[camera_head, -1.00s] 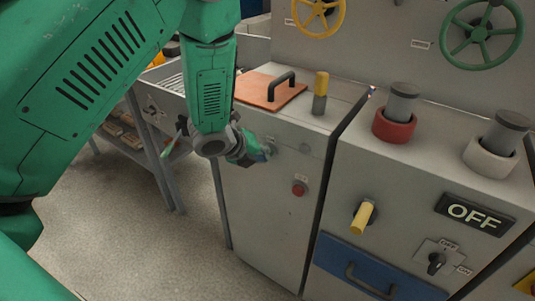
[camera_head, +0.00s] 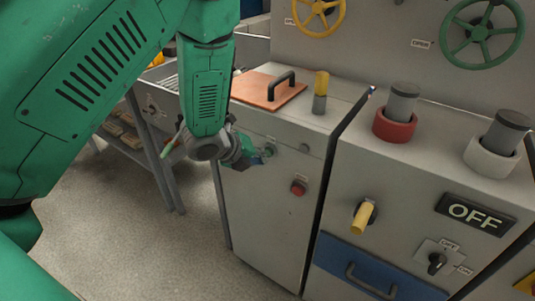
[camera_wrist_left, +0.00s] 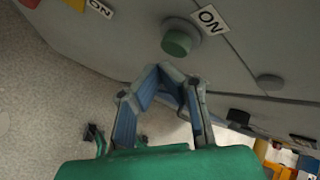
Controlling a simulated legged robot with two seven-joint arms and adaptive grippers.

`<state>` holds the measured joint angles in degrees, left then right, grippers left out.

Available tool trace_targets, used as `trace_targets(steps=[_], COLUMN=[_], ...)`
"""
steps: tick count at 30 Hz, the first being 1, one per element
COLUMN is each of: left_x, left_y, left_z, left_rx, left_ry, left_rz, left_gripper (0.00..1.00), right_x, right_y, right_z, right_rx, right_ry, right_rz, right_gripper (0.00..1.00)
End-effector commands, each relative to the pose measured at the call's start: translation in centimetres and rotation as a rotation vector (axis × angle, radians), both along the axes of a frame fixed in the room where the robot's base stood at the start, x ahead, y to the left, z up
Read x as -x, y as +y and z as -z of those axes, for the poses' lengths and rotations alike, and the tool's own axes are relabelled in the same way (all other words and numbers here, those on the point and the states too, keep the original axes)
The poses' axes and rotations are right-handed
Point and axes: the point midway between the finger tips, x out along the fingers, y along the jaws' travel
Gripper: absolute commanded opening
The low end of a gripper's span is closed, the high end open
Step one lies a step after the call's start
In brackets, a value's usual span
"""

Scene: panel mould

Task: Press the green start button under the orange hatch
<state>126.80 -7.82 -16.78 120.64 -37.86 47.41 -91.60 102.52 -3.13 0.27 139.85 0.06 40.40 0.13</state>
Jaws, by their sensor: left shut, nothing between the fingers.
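The green button (camera_wrist_left: 177,42) sticks out of the grey cabinet front beside an ON label in the left wrist view. In the head view its area is largely behind my left gripper (camera_head: 260,156). The orange hatch (camera_head: 262,91) lies flat on the cabinet top, with a black handle. My left gripper is shut and empty at the upper part of the cabinet front. In the wrist view its blue fingertips (camera_wrist_left: 172,72) meet just below the button, with a small gap showing in the picture; contact cannot be told. My right gripper is not in view.
A red button (camera_head: 298,187) sits lower on the same front, and a grey round knob (camera_head: 304,148) to the right. A yellow-topped post (camera_head: 320,92) stands beside the hatch. The OFF panel (camera_head: 474,214) is on the right cabinet. A bench stands at left; floor between is clear.

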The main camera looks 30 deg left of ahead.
Motion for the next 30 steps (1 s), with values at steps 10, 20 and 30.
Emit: trace_targets(steps=[10, 20, 30], left_x=[2.5, 4.9, 5.0], left_y=[0.2, 0.4, 0.4], left_z=[0.1, 0.0, 0.0], left_rx=[0.000, 0.000, 0.000], left_ry=[0.002, 0.000, 0.000], left_rz=[-0.002, 0.000, 0.000], left_gripper=[0.00, 0.00, 0.00], right_x=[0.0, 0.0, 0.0], right_y=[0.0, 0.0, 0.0], right_z=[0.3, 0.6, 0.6], right_rx=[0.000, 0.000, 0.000], right_ry=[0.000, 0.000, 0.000], right_rz=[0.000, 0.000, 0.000], right_gripper=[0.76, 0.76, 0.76])
